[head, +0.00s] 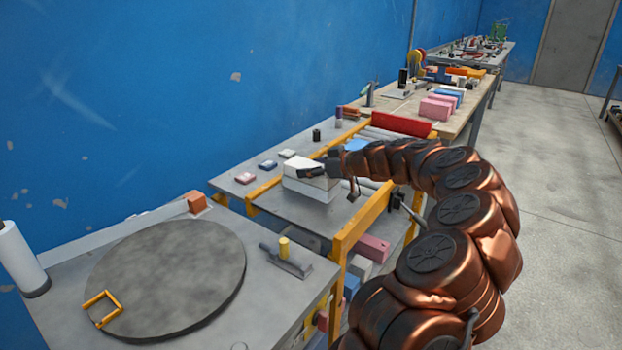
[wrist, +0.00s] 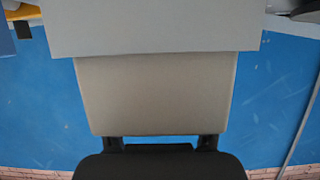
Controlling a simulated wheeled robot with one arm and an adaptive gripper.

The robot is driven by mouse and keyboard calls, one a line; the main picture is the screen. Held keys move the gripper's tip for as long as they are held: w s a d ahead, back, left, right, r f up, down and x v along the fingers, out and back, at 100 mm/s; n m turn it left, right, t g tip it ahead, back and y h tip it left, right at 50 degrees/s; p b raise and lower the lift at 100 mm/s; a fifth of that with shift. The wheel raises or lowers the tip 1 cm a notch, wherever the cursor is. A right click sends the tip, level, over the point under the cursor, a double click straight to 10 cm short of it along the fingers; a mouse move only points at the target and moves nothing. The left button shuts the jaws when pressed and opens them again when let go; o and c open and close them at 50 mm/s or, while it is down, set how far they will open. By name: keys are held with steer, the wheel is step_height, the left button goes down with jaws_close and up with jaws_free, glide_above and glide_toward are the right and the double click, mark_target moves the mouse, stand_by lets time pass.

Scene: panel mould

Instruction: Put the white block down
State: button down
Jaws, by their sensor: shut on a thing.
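The white block (head: 300,185) is at the middle of the head view, over the grey top of the yellow-framed bench (head: 262,200). My gripper (head: 322,168) reaches it from the right and is shut on it. In the wrist view the block (wrist: 158,90) shows as a pale beige face just beyond my gripper (wrist: 160,142). A wider grey surface (wrist: 155,28) lies directly beyond the block there; I cannot tell whether they touch. The block's underside is hidden.
A round grey plate (head: 170,275) fills much of the nearer table. A red block (head: 402,124) and pink blocks (head: 436,108) stand farther back.

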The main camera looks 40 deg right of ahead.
steer(key=shift+f, duration=1.65)
steer(key=shift+f, duration=0.15)
steer(key=shift+c, duration=0.9)
jaws_free()
